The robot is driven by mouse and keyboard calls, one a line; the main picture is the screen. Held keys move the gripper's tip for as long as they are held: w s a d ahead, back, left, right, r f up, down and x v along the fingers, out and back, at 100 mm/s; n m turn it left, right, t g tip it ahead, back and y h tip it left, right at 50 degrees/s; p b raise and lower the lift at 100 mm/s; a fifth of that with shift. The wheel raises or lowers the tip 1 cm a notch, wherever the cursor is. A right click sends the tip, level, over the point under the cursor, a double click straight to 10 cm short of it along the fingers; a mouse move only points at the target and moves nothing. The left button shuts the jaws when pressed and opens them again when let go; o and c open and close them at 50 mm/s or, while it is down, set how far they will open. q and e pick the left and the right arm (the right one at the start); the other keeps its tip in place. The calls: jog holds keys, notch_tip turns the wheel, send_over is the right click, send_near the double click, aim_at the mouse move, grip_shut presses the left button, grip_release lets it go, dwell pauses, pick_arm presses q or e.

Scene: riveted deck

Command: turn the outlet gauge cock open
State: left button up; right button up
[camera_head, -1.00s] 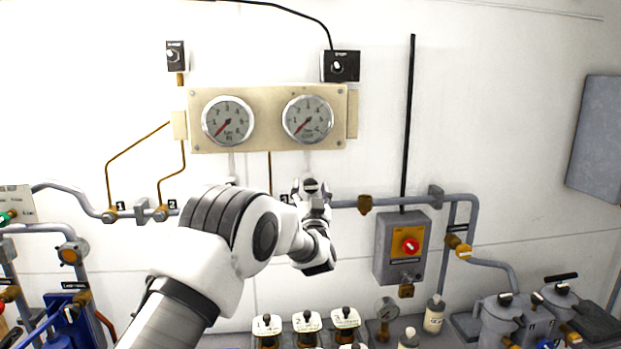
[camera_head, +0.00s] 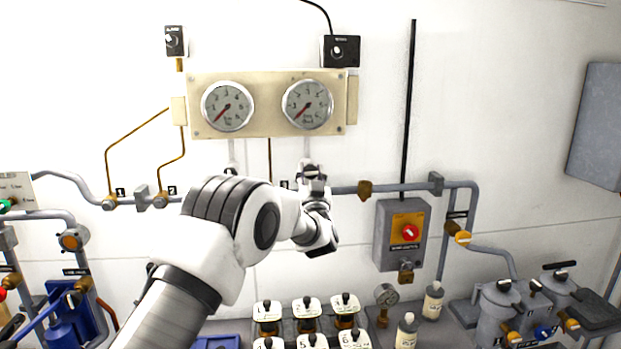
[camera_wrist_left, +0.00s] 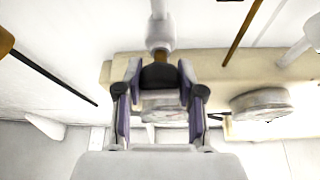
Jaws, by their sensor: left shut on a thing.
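The gauge panel (camera_head: 268,133) on the white wall carries two round gauges, the left one (camera_head: 227,106) and the right one (camera_head: 307,104). A grey stem (camera_wrist_left: 160,32) with a black cock handle (camera_wrist_left: 160,77) lies below the right gauge. My left gripper (camera_head: 313,174) is at this cock, and its arm comes in from the lower left. In the left wrist view the gripper (camera_wrist_left: 159,88) has its two fingers shut on the black handle from both sides. The gripper hides most of the cock in the head view. The gauge lettering is too small to read. My right gripper is not in view.
A grey pipe (camera_head: 400,187) runs along the wall behind the gripper. A grey switch box (camera_head: 388,240) with a red knob is to the right. Several white-topped units (camera_head: 346,303) and bottles (camera_head: 433,300) stand below. The wall above the panel is mostly clear.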

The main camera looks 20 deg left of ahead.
pick_arm(q)
jog(key=n+b, duration=0.1)
jog(key=n+g+y+b, duration=0.1)
jog(key=n+b, duration=0.1)
jog(key=n+y+b, duration=0.1)
jog(key=n+b, duration=0.1)
jog(key=shift+d+f, duration=0.1)
jog(key=shift+f, duration=0.25)
jog(key=n+g+y+b, duration=0.1)
jog(key=n, duration=0.2)
jog(key=shift+r+g, duration=0.15)
jog(key=shift+g, duration=0.15)
jog(key=n+g+y+b, duration=0.1)
jog(key=n, duration=0.1)
jog(key=shift+n, duration=0.4)
jog(key=n, duration=0.1)
jog(key=n+g, duration=0.1)
jog(key=n, duration=0.1)
jog(key=n+g+y, duration=0.1)
jog(key=shift+w+r+n, duration=0.1)
jog(key=shift+r+n, duration=0.15)
jog(key=shift+n, duration=0.15)
jog(key=n+g+p, duration=0.1)
jog(key=n, duration=0.3)
jog(key=shift+r+g, duration=0.1)
jog(key=shift+g, duration=0.3)
jog(key=shift+n+g+h+p, duration=0.35)
jog(key=shift+n+g, duration=0.25)
jog(key=shift+n, duration=0.8)
